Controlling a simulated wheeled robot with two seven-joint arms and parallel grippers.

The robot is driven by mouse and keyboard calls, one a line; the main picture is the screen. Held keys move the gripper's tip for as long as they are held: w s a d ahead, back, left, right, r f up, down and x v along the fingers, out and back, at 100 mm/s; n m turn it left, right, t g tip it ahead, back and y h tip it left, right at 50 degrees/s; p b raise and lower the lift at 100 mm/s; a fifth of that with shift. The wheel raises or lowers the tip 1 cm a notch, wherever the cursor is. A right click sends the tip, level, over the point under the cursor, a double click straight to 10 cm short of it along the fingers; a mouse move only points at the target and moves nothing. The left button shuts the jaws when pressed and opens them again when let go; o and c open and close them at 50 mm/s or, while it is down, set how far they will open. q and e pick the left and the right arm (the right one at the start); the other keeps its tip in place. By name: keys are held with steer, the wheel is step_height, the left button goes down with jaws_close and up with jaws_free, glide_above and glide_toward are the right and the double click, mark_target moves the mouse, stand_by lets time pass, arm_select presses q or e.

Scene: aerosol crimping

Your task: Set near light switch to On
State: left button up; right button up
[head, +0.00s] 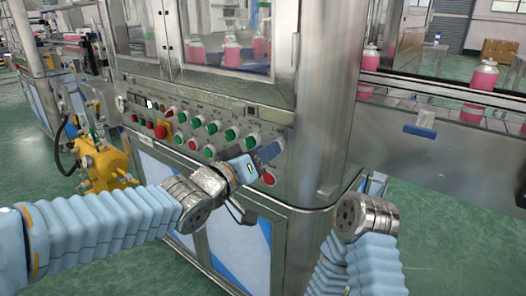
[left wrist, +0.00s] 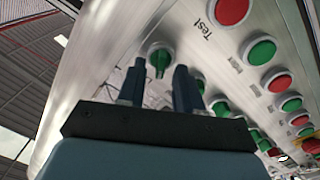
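The light switch appears to be a green rotary knob (left wrist: 159,60) on the metal control panel, seen in the left wrist view just beyond my left fingertips. The knob is roughly in line with the gap between the fingers; I cannot tell whether they touch it. My left gripper (left wrist: 160,82) has its two dark fingers apart with nothing held. In the head view the left gripper (head: 268,153) is at the right end of the control panel (head: 190,112) and hides the knob. My right arm ends in a metal joint at the lower right; its gripper does not show.
Several red and green buttons crowd the panel, including a red button (left wrist: 232,10) by the label "Test". A red emergency button (head: 161,131) is at the panel's left. Pink bottles (head: 483,76) stand on a conveyor at right. Yellow equipment (head: 103,165) stands at left.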

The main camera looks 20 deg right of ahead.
arm_select(q)
jaws_close()
steer(key=shift+f, duration=0.1)
arm_select(e)
steer(key=shift+f, duration=0.1)
arm_select(q)
steer(key=shift+s+d+m+b, duration=0.1)
steer(key=shift+d+m+b, duration=0.05)
steer(key=shift+m+b, duration=2.45)
steer(key=shift+s+d+m+b, duration=0.1)
steer(key=shift+m+b, duration=1.75)
steer(key=shift+m, duration=1.45)
arm_select(e)
step_height(320, 180, down, 8)
steer(key=d, duration=0.2)
steer(key=shift+w+f, duration=0.2)
steer(key=shift+w, duration=0.25)
